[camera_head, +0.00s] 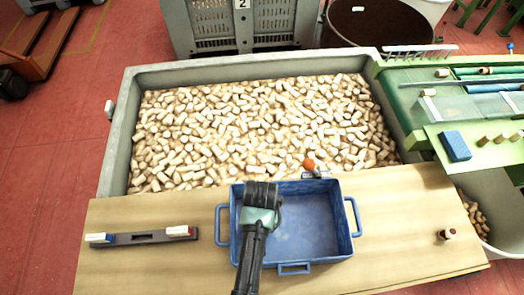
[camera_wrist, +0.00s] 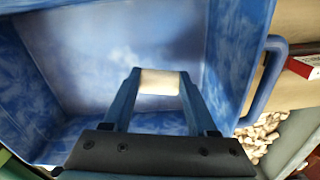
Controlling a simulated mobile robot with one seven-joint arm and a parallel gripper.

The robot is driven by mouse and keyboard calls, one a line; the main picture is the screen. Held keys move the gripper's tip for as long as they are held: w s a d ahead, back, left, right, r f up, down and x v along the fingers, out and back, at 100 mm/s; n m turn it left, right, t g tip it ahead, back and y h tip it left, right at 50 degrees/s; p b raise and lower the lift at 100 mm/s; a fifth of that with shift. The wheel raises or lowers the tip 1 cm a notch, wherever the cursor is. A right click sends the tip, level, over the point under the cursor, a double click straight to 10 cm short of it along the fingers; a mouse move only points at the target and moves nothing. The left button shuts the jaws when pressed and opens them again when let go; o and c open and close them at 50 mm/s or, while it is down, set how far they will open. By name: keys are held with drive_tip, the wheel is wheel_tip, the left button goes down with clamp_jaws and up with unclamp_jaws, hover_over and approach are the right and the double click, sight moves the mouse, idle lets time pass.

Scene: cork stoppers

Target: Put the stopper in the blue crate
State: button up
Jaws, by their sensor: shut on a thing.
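The blue crate (camera_head: 305,225) stands on the wooden table top, open and upright, and its floor looks empty where I can see it. My gripper (camera_head: 262,195) is over the left part of the crate. In the wrist view the two fingers are shut on a pale stopper (camera_wrist: 160,82), held at their tips. Behind it are the crate's inner walls and floor (camera_wrist: 110,60). How high the stopper is above the crate floor I cannot tell. In the head view my own arm hides the stopper.
A large bin of loose corks (camera_head: 260,125) lies behind the table. A dark bar with red and blue blocks (camera_head: 140,238) is at the left. A small brown-and-white piece (camera_head: 446,234) stands at the right. An orange ball (camera_head: 309,164) is by the crate's back edge.

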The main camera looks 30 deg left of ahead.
drive_tip(key=shift+w+f, duration=0.1)
drive_tip(key=shift+f, duration=1.9)
drive_tip(key=shift+f, duration=0.15)
drive_tip(key=o, duration=1.3)
wheel_tip(320, 180, up, 12)
drive_tip(key=shift+r, duration=0.2)
